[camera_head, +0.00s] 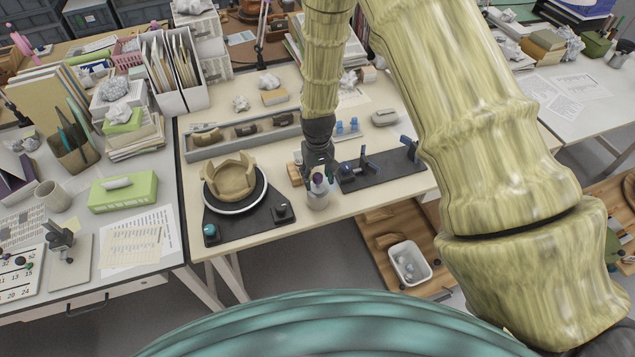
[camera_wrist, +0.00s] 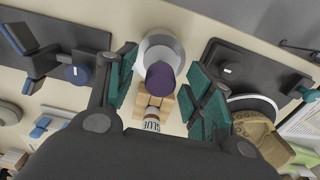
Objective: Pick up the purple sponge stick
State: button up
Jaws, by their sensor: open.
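The purple sponge stick (camera_wrist: 161,75) shows in the wrist view as a dark purple rounded tip, seen nearly end-on, over a pale grey round holder (camera_wrist: 157,47). In the head view its purple tip (camera_head: 318,178) shows just above the grey holder (camera_head: 317,197) at the table's front edge. My gripper (camera_wrist: 165,88) is open, with a green-padded finger on either side of the purple tip and gaps on both sides. In the head view my gripper (camera_head: 318,168) is directly above the holder. The stick's lower part is hidden.
A turntable with a partial pot (camera_head: 233,178) is to the left. A dark board with clamps (camera_head: 385,170) is to the right. A long grey tray (camera_head: 243,133) lies behind.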

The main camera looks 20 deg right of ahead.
jog(key=c, duration=0.9)
jog(key=shift+r, duration=0.1)
